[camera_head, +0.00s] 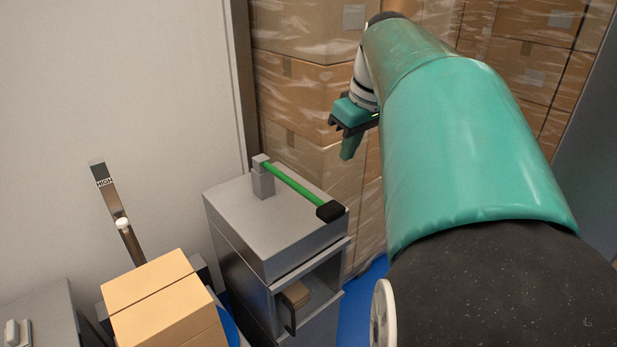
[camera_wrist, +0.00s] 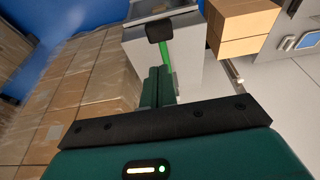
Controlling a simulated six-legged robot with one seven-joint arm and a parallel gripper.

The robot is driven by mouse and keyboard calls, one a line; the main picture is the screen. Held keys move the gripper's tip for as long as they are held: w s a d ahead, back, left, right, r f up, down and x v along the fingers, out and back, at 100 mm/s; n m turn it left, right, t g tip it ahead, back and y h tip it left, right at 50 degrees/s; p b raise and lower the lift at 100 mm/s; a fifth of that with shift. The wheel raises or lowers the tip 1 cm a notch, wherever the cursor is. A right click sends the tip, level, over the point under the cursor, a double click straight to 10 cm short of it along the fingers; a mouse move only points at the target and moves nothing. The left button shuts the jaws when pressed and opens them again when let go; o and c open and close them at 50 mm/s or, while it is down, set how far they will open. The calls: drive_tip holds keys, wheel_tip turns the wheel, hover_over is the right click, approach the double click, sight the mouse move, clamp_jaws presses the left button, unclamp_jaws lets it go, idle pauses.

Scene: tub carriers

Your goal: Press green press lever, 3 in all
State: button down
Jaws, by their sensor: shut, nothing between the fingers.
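The green press lever (camera_head: 292,184) runs from a grey post on top of a grey metal press cabinet (camera_head: 240,225) to a black end block (camera_head: 331,211). The lever is nearly level, above the cabinet top. In the wrist view the lever (camera_wrist: 166,56) and its black end (camera_wrist: 159,31) lie beyond my fingertips, and the fingers hide part of it. My gripper (camera_head: 349,148) points down, above and behind the lever's black end in the head view, apart from it as far as I can tell. In the wrist view my green fingers (camera_wrist: 159,72) are together and empty.
Wrapped cardboard box stacks (camera_head: 305,100) stand behind the cabinet. Blue floor (camera_head: 358,305) shows right of the cabinet.

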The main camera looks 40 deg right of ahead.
approach(332, 207)
drive_tip(key=x, duration=0.5)
drive_tip(key=shift+w+f, duration=0.1)
drive_tip(key=shift+w, duration=0.1)
drive_tip(key=shift+f, duration=0.65)
